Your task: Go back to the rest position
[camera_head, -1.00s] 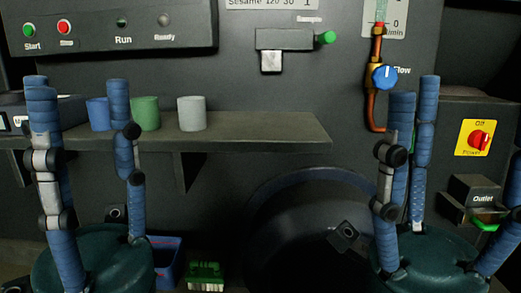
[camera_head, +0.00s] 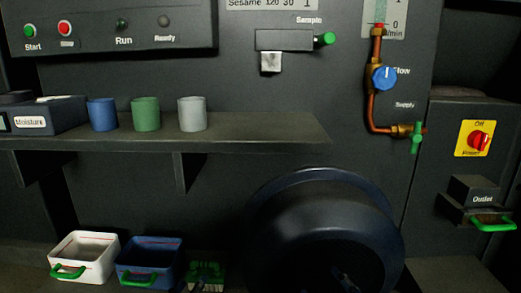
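The panel, the shelf and the bins are no longer covered by my arms.
A dark shelf (camera_head: 250,128) holds a blue cup (camera_head: 102,115), a green cup (camera_head: 146,115), a grey cup (camera_head: 192,115) and a Moisture box (camera_head: 50,116). Below are a white bin (camera_head: 84,258) and a blue bin (camera_head: 150,262). Right are a green-handled supply valve (camera_head: 416,138) and a red power switch (camera_head: 478,140).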

